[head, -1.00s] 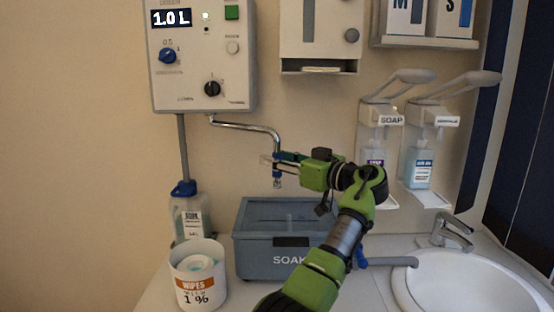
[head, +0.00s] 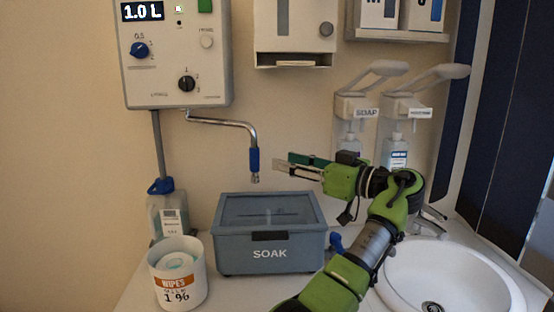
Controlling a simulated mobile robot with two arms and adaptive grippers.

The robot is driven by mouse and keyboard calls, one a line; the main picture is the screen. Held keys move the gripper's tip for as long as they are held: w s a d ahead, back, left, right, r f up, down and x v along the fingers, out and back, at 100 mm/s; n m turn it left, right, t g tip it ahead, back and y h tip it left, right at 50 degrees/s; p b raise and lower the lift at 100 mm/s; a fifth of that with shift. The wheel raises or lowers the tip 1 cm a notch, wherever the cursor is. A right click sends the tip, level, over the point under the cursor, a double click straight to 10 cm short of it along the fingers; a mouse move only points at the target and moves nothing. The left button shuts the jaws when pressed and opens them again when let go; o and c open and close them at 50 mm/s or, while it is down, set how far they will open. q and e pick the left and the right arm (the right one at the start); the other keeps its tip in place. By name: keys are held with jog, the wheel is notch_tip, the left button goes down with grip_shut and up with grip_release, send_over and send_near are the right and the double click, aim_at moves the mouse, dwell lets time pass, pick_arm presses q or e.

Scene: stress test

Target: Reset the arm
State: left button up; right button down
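My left gripper (head: 283,161) is in the head view, to the right of the metal spout (head: 222,122). Its two fingers point left and show apart, with nothing visible between them. The fingertips are clear of the blue sleeve (head: 254,160) near the spout's end. My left arm (head: 370,245) rises from the bottom edge, in front of the counter, and bends left at the wrist. It hides part of the sink tap. My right gripper is not in view.
A grey SOAK box (head: 270,254) with a clear lid stands below the spout. A wipes tub (head: 178,289) and a bottle (head: 166,213) are to its left. The dosing unit (head: 178,60), dispenser (head: 294,35), soap bottles and sink (head: 450,280) surround the arm.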

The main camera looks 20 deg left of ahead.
pick_arm(q)
jog(key=shift+s+d, duration=0.1)
jog(key=shift+d, duration=0.2)
